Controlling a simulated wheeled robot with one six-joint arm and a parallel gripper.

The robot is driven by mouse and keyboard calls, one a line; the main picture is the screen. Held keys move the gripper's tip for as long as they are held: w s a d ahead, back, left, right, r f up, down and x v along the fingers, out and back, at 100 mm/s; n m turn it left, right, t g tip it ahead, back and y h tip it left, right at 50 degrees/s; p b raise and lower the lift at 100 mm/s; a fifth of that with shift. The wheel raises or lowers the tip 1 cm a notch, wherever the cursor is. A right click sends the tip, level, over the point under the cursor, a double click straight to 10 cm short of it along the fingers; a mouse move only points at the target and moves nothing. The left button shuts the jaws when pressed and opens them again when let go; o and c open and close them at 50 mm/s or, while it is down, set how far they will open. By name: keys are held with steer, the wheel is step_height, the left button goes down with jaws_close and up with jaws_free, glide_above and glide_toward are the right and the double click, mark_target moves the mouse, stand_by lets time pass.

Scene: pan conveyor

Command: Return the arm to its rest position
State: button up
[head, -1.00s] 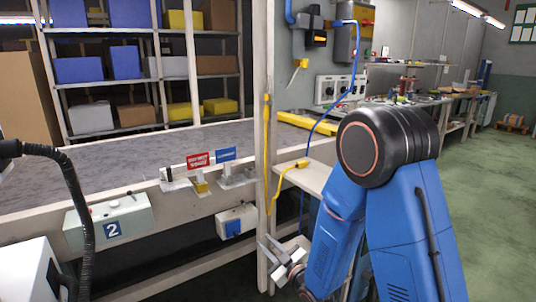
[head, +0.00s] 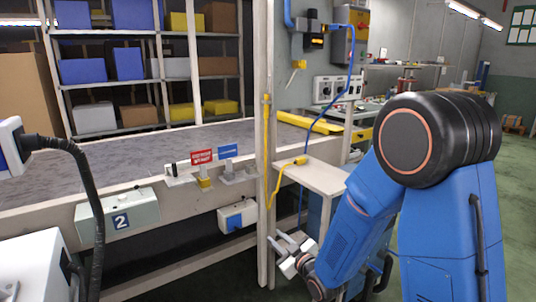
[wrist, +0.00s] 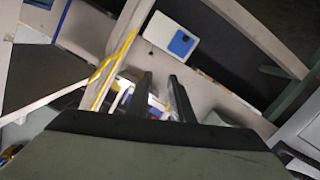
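My blue arm with its black joint fills the right of the head view and bends down toward the left. My gripper (head: 284,241) is low, beside the white post at the conveyor's end and below the small white shelf. In the wrist view the two dark fingers of my gripper (wrist: 162,88) stand apart with a gap between them. Nothing is seen held in the gap.
The conveyor (head: 105,170) runs along the left, with a control box marked 2 (head: 117,215) on its side. The white post (head: 263,150) and small shelf (head: 318,175) are close to my gripper. Green floor (head: 513,200) is open at right.

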steer(key=s+d+r+m+g+h, duration=0.25)
steer(key=s+d+r, duration=0.2)
steer(key=d, duration=0.45)
steer(key=s+d+r+m+g+h, duration=0.25)
steer(key=s+d+r+h, duration=0.2)
steer(key=d, duration=0.35)
steer(key=s+d+m+g, duration=0.1)
steer(key=s+d+m, duration=0.1)
steer(key=s, duration=0.7)
steer(key=s+d+r+m+g, duration=0.1)
steer(key=s+d+g, duration=0.1)
steer(key=s, duration=0.7)
steer(key=s+d+r+m+g+h, duration=0.1)
steer(key=s+d, duration=0.3)
steer(key=s, duration=0.6)
steer(key=shift+d+r+m+g, duration=0.25)
steer(key=shift+d+m+g, duration=0.1)
steer(key=shift+m, duration=0.45)
